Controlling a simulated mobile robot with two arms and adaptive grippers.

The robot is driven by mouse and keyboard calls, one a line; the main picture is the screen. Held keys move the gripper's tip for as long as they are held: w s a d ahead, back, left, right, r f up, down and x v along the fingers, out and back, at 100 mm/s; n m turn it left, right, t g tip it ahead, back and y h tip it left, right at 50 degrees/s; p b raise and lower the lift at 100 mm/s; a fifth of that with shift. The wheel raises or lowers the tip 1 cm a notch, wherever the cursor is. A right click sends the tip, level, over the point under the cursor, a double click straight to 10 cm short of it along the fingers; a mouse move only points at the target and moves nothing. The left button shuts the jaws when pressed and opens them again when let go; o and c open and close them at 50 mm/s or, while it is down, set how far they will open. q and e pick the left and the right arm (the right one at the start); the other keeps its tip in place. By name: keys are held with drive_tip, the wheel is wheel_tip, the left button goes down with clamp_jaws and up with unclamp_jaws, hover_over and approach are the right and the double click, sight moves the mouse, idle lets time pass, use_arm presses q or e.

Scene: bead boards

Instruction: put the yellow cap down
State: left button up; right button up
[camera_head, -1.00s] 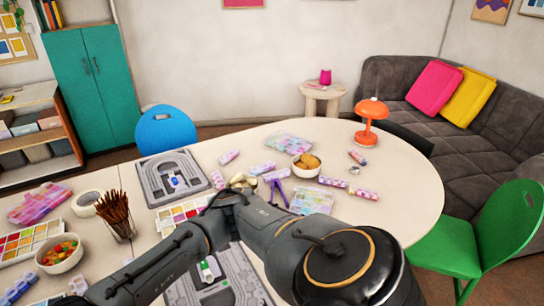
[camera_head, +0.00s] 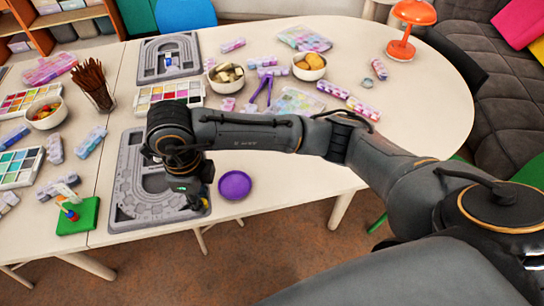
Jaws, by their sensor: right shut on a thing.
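My right gripper (camera_head: 193,197) hangs low over the right part of the near grey bead board (camera_head: 128,190), at the table's front edge. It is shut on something. My own arm and hand hide most of what it holds, and I cannot clearly make out the yellow cap there. A green block (camera_head: 78,217) at the left holds a small upright tube (camera_head: 69,212) with blue, red and a little yellow on it. My left gripper is not in view.
A purple dish (camera_head: 234,185) lies just right of the near board, close to the front edge. A second grey board (camera_head: 150,68) lies farther back. A paint set (camera_head: 170,93) lies between the boards. The table's right part has bare room.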

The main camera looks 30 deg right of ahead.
drive_tip(key=w+d+f+p, duration=0.2)
drive_tip(key=w+d+f, duration=0.2)
drive_tip(key=w+d, duration=0.2)
drive_tip(key=p, duration=0.1)
hover_over(234, 186)
drive_tip(key=f, duration=0.5)
drive_tip(key=shift+s+a, duration=0.25)
drive_tip(key=shift+s, duration=0.15)
drive_tip(key=shift+w+d+f, duration=0.1)
drive_tip(key=shift+f, duration=0.1)
drive_tip(key=f, duration=0.1)
drive_tip(key=f+p, duration=0.1)
drive_tip(key=f, duration=0.1)
drive_tip(key=shift+w+d+p, duration=0.1)
drive_tip(key=shift+d+p, duration=0.15)
drive_tip(key=shift+p, duration=0.05)
drive_tip(key=shift+w+f, duration=0.1)
drive_tip(key=shift+f, duration=0.25)
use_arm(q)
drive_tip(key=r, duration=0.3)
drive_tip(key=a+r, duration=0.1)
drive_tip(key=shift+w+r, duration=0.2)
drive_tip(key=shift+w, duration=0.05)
